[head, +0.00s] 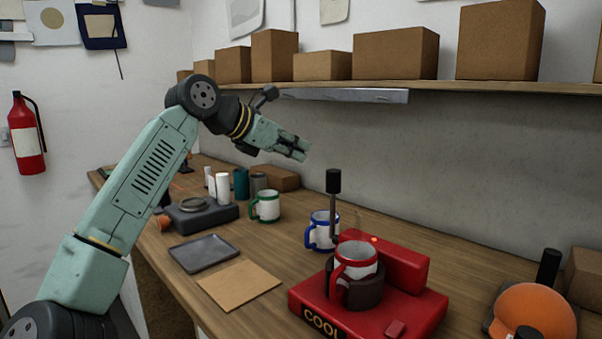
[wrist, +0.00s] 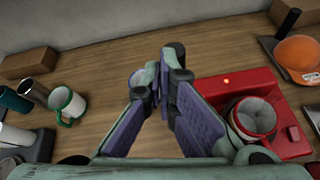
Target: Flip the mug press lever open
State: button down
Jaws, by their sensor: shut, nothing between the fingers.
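The red mug press (head: 409,306) stands on the bench at the front right, with "COOL" on its front. Its lever (head: 334,205) stands upright with a black knob on top. A white mug with red trim (head: 356,262) sits in the press's dark holder (head: 366,291). The press (wrist: 262,88) and mug (wrist: 254,118) also show at the right of the wrist view. My gripper (head: 304,151) is shut and empty, raised above the bench, left of and apart from the lever. The fingertips (wrist: 172,62) come together in the wrist view. The lever is hard to make out there.
A blue-trimmed mug (head: 322,230) stands just behind the lever. A green-trimmed mug (head: 265,206) stands farther left. A grey tray (head: 204,253) and brown sheet (head: 239,286) lie in front. An orange cap (head: 535,312) is at the right. A shelf (head: 480,88) with boxes runs above.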

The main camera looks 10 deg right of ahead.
jog(key=r, duration=0.2)
jog(key=a+r, duration=0.1)
jog(key=r, duration=0.1)
jog(key=shift+s+a, duration=0.1)
jog(key=shift+s, duration=0.1)
